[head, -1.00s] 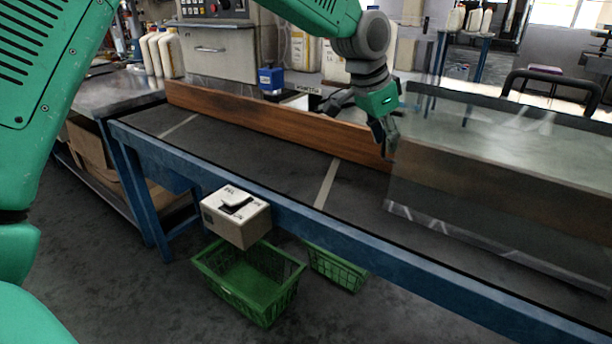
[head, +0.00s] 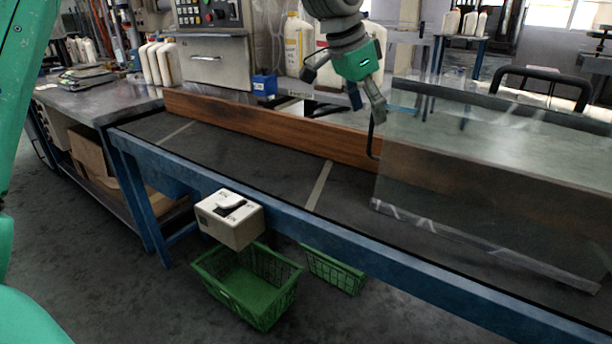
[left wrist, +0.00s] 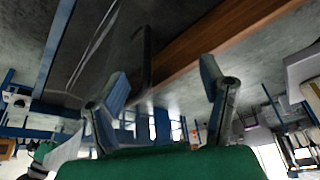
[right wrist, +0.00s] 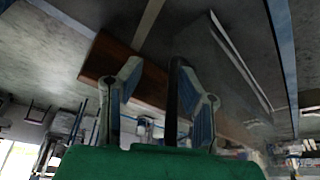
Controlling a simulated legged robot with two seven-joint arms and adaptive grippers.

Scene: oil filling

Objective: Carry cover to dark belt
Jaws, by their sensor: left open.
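The cover (head: 490,150) is a large clear box on the dark belt (head: 260,165) at the right of the head view. A black handle (head: 374,137) stands at its left end, and another black handle (head: 545,82) shows at its far right. My left gripper (head: 347,95) is open and empty, just above and left of the left-end handle. In the left wrist view its fingers (left wrist: 164,74) are spread, with a dark bar beyond them. In the right wrist view my right gripper (right wrist: 160,70) is open, with a black bar (right wrist: 174,95) between its fingers. It is outside the head view.
A wooden board (head: 270,130) runs along the belt's back edge. A blue rail (head: 340,235) forms the front edge, with a white box (head: 230,217) fixed to it. Green baskets (head: 245,285) are below. A metal bench (head: 95,95) is at left. The belt's left part is clear.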

